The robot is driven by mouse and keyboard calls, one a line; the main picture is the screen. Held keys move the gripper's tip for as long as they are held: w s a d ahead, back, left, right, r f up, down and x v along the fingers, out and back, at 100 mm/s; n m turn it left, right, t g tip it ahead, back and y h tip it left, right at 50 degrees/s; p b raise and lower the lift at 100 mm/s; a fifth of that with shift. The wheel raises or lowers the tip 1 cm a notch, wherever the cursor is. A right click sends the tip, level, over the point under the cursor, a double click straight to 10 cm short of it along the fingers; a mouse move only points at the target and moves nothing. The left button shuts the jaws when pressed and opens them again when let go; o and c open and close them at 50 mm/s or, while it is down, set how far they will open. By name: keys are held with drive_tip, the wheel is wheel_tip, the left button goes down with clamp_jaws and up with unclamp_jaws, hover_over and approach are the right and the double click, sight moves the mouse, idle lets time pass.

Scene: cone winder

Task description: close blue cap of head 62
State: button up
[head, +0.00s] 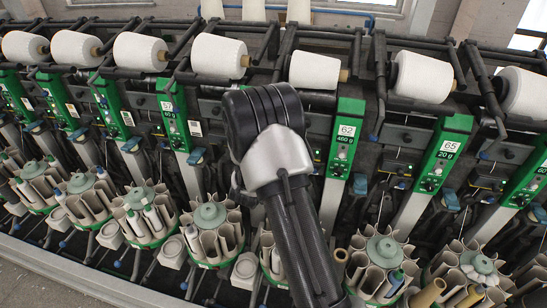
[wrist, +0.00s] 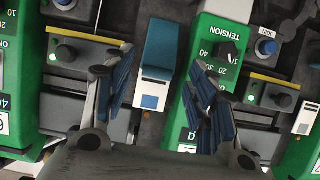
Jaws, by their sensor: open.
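The green panel marked 62 (head: 345,140) stands right of my arm in the head view, with a blue cap (head: 360,185) beside its lower right. My gripper is hidden behind my arm there. In the wrist view my gripper (wrist: 164,68) is open and empty, with one finger on each side of a blue cap (wrist: 160,48). A pale grey part with a small blue square (wrist: 150,95) adjoins the cap. A green panel labelled TENSION (wrist: 222,52) lies just right of the cap, partly behind the right finger; its number is mostly hidden. I cannot tell whether the fingers touch the cap.
A panel marked 65 (head: 446,150) stands to the right in the head view. White yarn cones (head: 314,70) line the top. Round bobbin magazines (head: 382,260) crowd the front below. In the wrist view, dark boxes with yellow edges (wrist: 275,78) flank the fingers.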

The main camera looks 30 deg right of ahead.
drive_tip(key=x, duration=0.5)
drive_tip(key=shift+w+d+f, duration=0.15)
drive_tip(key=shift+w+d, duration=0.1)
drive_tip(key=shift+d, duration=0.05)
drive_tip(key=shift+c, duration=0.3)
drive_tip(key=c, duration=1.2)
drive_tip(key=shift+o, duration=0.2)
